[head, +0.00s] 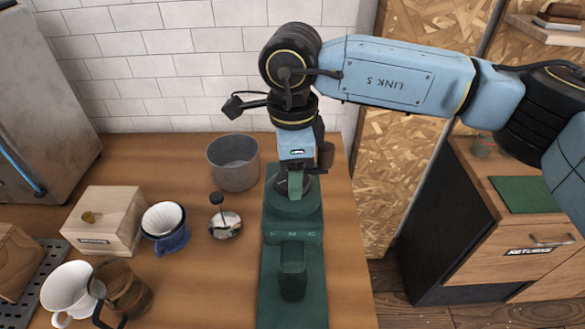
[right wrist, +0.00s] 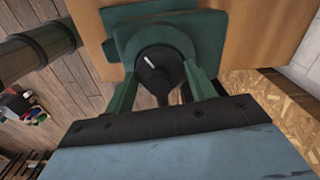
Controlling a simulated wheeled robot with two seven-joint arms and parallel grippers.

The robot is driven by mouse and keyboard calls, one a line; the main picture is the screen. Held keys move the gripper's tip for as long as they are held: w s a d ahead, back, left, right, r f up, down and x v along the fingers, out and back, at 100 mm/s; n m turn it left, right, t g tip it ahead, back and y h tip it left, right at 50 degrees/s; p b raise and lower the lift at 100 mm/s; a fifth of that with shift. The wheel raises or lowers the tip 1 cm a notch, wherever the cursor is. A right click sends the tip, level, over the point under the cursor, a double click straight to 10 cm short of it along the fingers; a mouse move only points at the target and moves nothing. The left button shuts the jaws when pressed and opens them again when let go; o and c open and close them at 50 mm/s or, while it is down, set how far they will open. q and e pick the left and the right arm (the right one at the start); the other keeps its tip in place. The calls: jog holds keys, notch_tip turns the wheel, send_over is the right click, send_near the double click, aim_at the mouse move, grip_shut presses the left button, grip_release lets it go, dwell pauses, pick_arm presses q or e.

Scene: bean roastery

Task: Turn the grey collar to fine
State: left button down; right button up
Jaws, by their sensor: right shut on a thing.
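The green grinder (head: 292,258) stands on the wooden counter, with small letters on its front that look like F, M and C. The dark grey collar (right wrist: 158,68) sits on top of it, round, with a short white mark seen in the right wrist view. My right gripper (head: 296,186) points down from above and is shut on the collar, one green finger on each side. In the head view the gripper hides most of the collar, so I cannot tell which letter the mark faces. My left gripper is out of view.
A cabinet marked RETURNS (head: 520,262) is at the right.

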jog(key=o, duration=1)
notch_tip(320, 180, up, 14)
jog(key=shift+f+b, duration=0.25)
jog(key=shift+b, duration=0.55)
